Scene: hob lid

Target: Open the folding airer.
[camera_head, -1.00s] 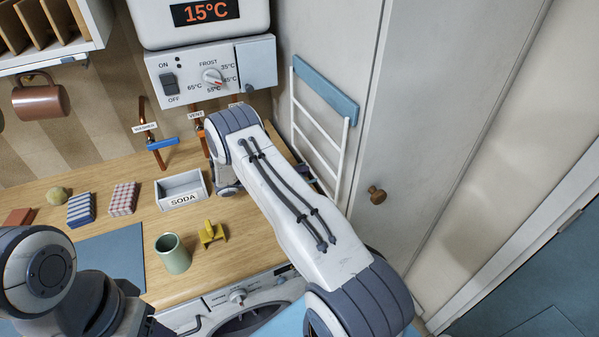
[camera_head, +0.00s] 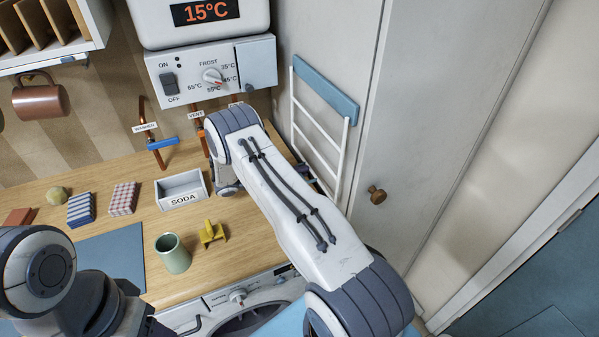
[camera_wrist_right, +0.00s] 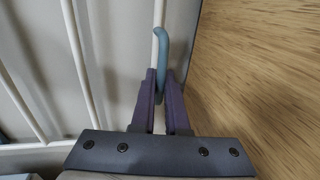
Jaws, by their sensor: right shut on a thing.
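The folding airer (camera_head: 317,128) is a white rail frame with a blue bar (camera_head: 326,90) along its top. It stands folded, close against the pale panel right of the boiler, and my right arm hides its lower left part. In the right wrist view, white rails (camera_wrist_right: 85,60) run up the picture. My right gripper (camera_wrist_right: 164,82) is shut on a blue hooked piece (camera_wrist_right: 161,45) beside a white rail.
The wooden worktop (camera_head: 120,215) carries a soda box (camera_head: 181,190), a green cup (camera_head: 173,254), a yellow object (camera_head: 212,233) and cloths. A washing machine (camera_head: 240,310) is below. A round wooden knob (camera_head: 377,195) sticks out right of the airer.

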